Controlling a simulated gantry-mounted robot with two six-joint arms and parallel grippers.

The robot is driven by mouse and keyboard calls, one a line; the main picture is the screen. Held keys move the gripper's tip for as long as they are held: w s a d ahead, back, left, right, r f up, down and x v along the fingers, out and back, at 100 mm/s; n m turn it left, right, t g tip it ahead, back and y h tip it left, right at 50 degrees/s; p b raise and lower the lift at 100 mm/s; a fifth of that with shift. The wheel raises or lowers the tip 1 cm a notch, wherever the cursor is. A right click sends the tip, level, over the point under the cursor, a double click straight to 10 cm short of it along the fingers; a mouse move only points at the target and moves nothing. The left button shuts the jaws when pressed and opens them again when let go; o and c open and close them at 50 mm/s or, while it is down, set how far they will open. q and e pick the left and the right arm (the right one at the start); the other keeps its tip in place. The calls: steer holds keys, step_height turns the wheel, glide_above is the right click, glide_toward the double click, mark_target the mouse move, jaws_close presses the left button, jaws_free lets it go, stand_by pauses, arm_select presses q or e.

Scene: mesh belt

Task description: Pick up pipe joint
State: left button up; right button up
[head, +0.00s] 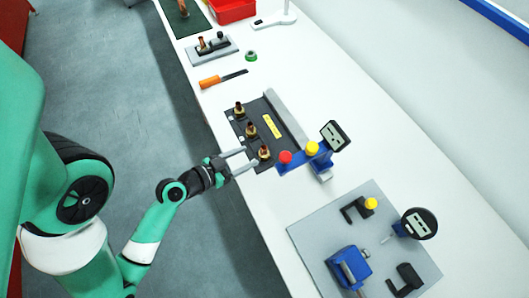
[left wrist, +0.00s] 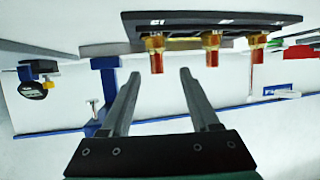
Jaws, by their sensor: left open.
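Three brass-and-copper pipe joints stand in a row on a black tray (head: 262,107). The front joint (head: 264,153) is closest to my left gripper (head: 246,161), with the middle joint (head: 250,131) and back joint (head: 239,109) beyond it. My left gripper is open and empty, its fingertips just short of the front joint. In the left wrist view, one pipe joint (left wrist: 155,52) appears between and beyond the fingertips (left wrist: 159,73), and the two others lie to its right. My right gripper is not in view.
A blue gauge stand with red and yellow knobs (head: 312,149) stands right beside the tray's front end. A grey plate (head: 316,226) with another dial gauge (head: 419,223) is nearer. An orange-handled tool (head: 210,82), a green ring (head: 251,56) and a red bin (head: 233,10) lie farther back.

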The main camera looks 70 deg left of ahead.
mark_target(270, 152)
arm_select(q)
steer(key=x, duration=0.4)
steer(key=shift+w+a+p, duration=0.1)
steer(key=shift+w+p, duration=0.3)
steer(key=shift+d+x, duration=0.2)
steer(key=shift+x, duration=2.8)
jaws_close()
